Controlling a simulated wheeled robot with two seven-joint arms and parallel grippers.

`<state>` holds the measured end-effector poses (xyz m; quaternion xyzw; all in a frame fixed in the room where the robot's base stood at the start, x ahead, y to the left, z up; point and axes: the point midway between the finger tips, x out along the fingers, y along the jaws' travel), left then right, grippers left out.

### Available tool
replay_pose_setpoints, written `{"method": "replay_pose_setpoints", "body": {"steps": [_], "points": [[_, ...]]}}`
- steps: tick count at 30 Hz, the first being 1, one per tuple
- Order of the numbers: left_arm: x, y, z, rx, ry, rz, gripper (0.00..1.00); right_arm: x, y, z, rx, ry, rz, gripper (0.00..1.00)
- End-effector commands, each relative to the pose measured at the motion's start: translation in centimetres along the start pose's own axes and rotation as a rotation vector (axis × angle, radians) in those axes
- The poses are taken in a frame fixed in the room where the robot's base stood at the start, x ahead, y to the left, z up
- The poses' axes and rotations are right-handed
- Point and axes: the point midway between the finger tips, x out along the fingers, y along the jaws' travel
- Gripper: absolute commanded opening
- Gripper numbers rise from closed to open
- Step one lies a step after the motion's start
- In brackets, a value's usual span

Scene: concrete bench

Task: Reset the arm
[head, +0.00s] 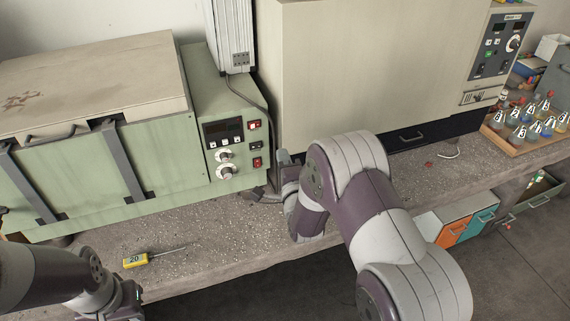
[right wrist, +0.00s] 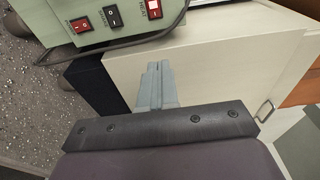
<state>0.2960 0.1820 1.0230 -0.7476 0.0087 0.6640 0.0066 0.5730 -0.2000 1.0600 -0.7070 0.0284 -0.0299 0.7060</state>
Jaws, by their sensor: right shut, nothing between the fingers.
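My right arm (head: 375,215) reaches in from the lower right of the head view and bends over the bench. Its gripper (head: 285,163) is partly hidden behind the wrist, close to the right side of the green machine's control panel (head: 235,140). In the right wrist view my right gripper (right wrist: 157,75) is shut and empty, its fingers pointing toward the cream cabinet front. My left arm (head: 95,280) shows at the lower left of the head view. The left gripper's fingers are mostly cut off at the bottom edge.
The concrete bench (head: 200,235) has a yellow thermometer-like tool (head: 136,260) near its front. A cream oven (head: 360,70) stands behind my right arm. A wooden tray (head: 520,148) of labelled bottles is at the far right. Drawers (head: 455,232) hang below the bench's right part.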

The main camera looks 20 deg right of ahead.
Motion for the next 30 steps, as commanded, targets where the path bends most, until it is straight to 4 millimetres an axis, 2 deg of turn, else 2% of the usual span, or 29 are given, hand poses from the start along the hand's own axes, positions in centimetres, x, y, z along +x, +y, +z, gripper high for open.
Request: {"method": "replay_pose_setpoints", "body": {"steps": [4, 18, 20, 21, 23, 24, 25, 26, 27, 29, 30], "points": [[0.1, 0.0, 0.0, 0.0, 0.0, 0.0, 0.22, -0.6, 0.0, -0.1, 0.0, -0.001, -0.001, 0.0], [0.1, 0.0, 0.0, 0.0, 0.0, 0.0, 0.22, -0.6, 0.0, -0.1, -0.032, -0.001, 0.002, 0.0], [0.1, 0.0, 0.0, 0.0, 0.0, 0.0, 0.22, -0.7, 1.5, -0.1, -0.134, -0.009, 0.074, 0.0], [0.1, 0.0, 0.0, 0.0, 0.0, 0.0, 0.22, -1.3, 3.8, 0.0, -0.241, -0.031, 0.177, 0.0], [0.1, 0.0, 0.0, 0.0, 0.0, 0.0, 0.22, -3.4, 7.8, 0.2, -0.449, -0.114, 0.395, 0.0], [0.1, 0.0, 0.0, 0.0, 0.0, 0.0, 0.22, -5.5, 9.7, 0.3, -0.605, -0.209, 0.547, 0.0], [0.1, 0.0, 0.0, 0.0, 0.0, 0.0, 0.22, -7.4, 10.8, 0.4, -0.72, -0.3, 0.655, 0.0], [0.1, 0.0, 0.0, 0.0, 0.0, 0.0, 0.22, -9.5, 11.4, 0.4, -0.828, -0.403, 0.752, 0.0], [0.1, 0.0, 0.0, 0.0, 0.0, 0.0, 0.22, -12.7, 11.7, 0.4, -0.956, -0.555, 0.865, 0.0], [0.1, 0.0, 0.0, 0.0, 0.0, 0.0, 0.22, -17.6, 11.1, 0.2, -1.109, -0.794, 0.992, 0.0], [0.1, 0.0, 0.0, 0.0, 0.0, 0.0, 0.22, -20.9, 10.2, 0.0, -1.186, -0.95, 1.051, 0.0]]}}
